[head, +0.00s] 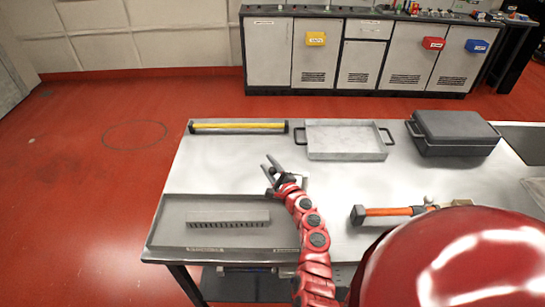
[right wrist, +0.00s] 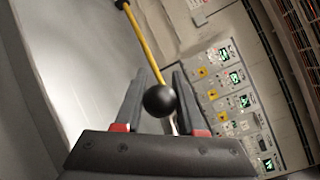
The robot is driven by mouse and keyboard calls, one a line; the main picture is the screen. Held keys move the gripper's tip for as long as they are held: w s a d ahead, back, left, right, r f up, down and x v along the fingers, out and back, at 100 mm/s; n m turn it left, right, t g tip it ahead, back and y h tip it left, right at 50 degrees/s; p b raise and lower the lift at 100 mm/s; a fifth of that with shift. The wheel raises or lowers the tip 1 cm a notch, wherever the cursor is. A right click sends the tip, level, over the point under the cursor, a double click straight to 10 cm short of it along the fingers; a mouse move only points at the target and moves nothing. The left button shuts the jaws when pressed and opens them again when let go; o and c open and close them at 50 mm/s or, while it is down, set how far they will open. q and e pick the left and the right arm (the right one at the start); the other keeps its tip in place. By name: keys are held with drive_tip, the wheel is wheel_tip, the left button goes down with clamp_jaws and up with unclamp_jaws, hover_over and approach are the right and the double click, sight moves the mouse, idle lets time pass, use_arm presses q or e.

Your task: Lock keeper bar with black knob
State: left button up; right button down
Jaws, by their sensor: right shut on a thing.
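A black round knob (right wrist: 160,100) shows in the right wrist view between the two dark fingers of my right gripper (right wrist: 165,90), which is shut on it. A thin pale metal stem shows just below the knob. In the head view my right gripper (head: 267,162) is over the middle left of the table, and the knob is too small to make out there. A yellow bar (head: 238,127) lies in a dark holder at the table's back left. A yellow rod (right wrist: 140,40) also shows behind the knob in the right wrist view. My left gripper is not in view.
A grey tray (head: 345,155) with dark handles and a closed black case (head: 452,125) stand at the back. An orange-handled hammer (head: 388,211) lies right of my arm.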

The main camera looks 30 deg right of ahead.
drive_tip(key=s+n+y, duration=0.1)
drive_tip(key=y, duration=0.1)
drive_tip(key=s+a+n+y+b, duration=0.2)
drive_tip(key=y, duration=0.1)
drive_tip(key=shift+s+a+f+n+g+y, duration=0.1)
drive_tip(key=shift+f+n+g+y, duration=0.1)
drive_tip(key=shift+n+g+y, duration=0.1)
drive_tip(key=shift+s+a+r+n+g+y+b, duration=0.1)
drive_tip(key=shift+s+a+n+g+y+b, duration=0.25)
drive_tip(key=shift+s+n+y, duration=0.35)
drive_tip(key=shift+s+a+n+g+y+b, duration=0.2)
drive_tip(key=shift+s+n+g+y, duration=0.25)
drive_tip(key=shift+y, duration=0.45)
drive_tip(key=shift+s+a+r+n+g+y+b, duration=0.1)
drive_tip(key=shift+s+a+n+g+y+b, duration=0.25)
drive_tip(key=shift+s+n+y, duration=0.35)
drive_tip(key=shift+w, duration=0.1)
drive_tip(key=c, duration=0.5)
unclamp_jaws()
drive_tip(key=shift+d, duration=0.15)
